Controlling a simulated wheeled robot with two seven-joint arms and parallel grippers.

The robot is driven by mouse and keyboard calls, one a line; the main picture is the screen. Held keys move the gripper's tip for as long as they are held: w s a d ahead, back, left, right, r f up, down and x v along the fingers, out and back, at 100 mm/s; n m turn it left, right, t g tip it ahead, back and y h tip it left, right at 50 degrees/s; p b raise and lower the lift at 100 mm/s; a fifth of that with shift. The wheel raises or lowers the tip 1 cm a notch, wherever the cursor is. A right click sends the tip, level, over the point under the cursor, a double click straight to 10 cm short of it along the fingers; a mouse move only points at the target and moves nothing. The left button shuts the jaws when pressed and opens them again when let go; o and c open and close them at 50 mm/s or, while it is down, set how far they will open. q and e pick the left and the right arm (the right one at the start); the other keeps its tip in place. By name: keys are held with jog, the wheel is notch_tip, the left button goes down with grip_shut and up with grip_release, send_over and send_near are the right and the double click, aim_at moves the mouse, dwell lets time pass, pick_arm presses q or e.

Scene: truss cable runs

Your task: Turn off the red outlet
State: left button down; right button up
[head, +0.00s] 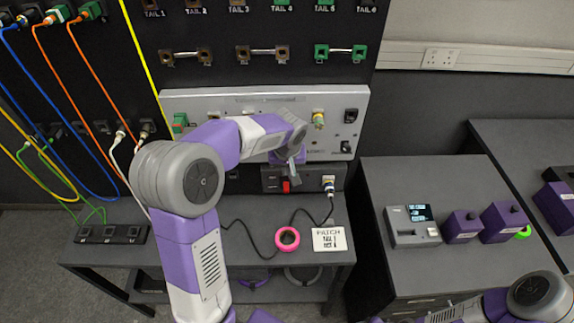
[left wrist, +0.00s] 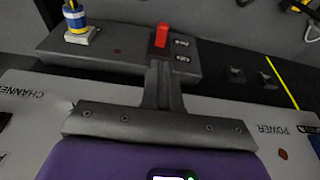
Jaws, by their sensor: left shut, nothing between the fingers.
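A red switch (head: 286,187) sits on the front of a dark outlet box (head: 309,183) below the pale panel. The left wrist view also shows the red switch (left wrist: 161,35) standing up from the box (left wrist: 120,50), beside small white markings. I cannot tell its on or off position. My left gripper (head: 294,176) is shut and empty, its tips right by the switch. In the left wrist view the closed fingers (left wrist: 163,72) end just short of the red switch; whether they touch is unclear. My right gripper is out of view; only part of that arm shows at bottom right.
A plug with a yellow and blue cable (head: 329,189) stands at the box's right end. A grey device (head: 412,226) and purple boxes stand on the right table.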

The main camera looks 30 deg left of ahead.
pick_arm(q)
send_over(287, 191)
jog(key=x, duration=0.4)
jog(key=s+b+x, duration=0.1)
jog(key=x, duration=0.1)
jog(key=shift+d+f, duration=0.2)
jog(key=shift+f, duration=1.05)
jog(key=shift+s+d+f+t+y+b, duration=0.3)
jog(key=shift+t+b, duration=0.3)
jog(key=shift+b, duration=1.95)
jog(key=b, duration=0.1)
jog(key=f+b, duration=0.1)
jog(key=b, duration=0.1)
jog(key=shift+s+d, duration=0.1)
jog(key=shift+s, duration=0.1)
jog(key=b, duration=0.1)
jog(key=f+b, duration=0.1)
jog(key=b, duration=0.1)
jog(key=shift+s+d+f, duration=0.15)
jog(key=shift+s+f, duration=0.05)
jog(key=shift+s, duration=0.1)
jog(key=shift+r, duration=0.15)
jog(key=shift+r+p, duration=0.45)
jog(key=shift+r, duration=0.2)
